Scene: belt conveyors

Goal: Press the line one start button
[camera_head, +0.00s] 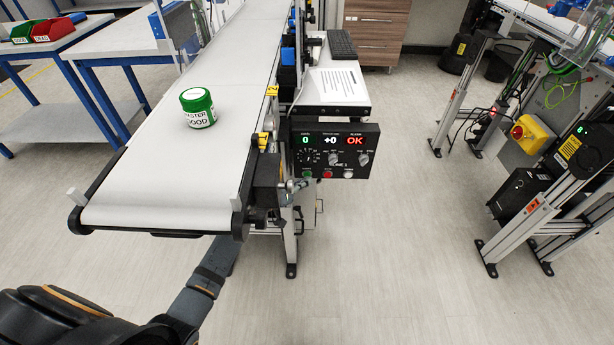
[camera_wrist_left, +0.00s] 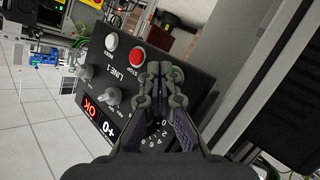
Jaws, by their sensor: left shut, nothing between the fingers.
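The line one control panel (camera_head: 319,137) hangs at the right side of the near end of the conveyor. Its green start button (camera_head: 307,174) is at the lower left, beside the red stop button (camera_head: 327,174). My left gripper (camera_head: 300,183) is shut and empty, just below and left of the green button. In the left wrist view the shut fingertips (camera_wrist_left: 160,72) are in front of the panel beside the red stop button (camera_wrist_left: 135,61), and the green button is hidden behind them. I cannot tell whether the fingertips touch it. My right gripper is not in view.
A green-lidded jar (camera_head: 198,109) stands on the white conveyor belt (camera_head: 160,160). My left arm passes below the belt's near end. A small shelf with paper (camera_head: 338,86) is above the panel. The floor to the panel's right is clear.

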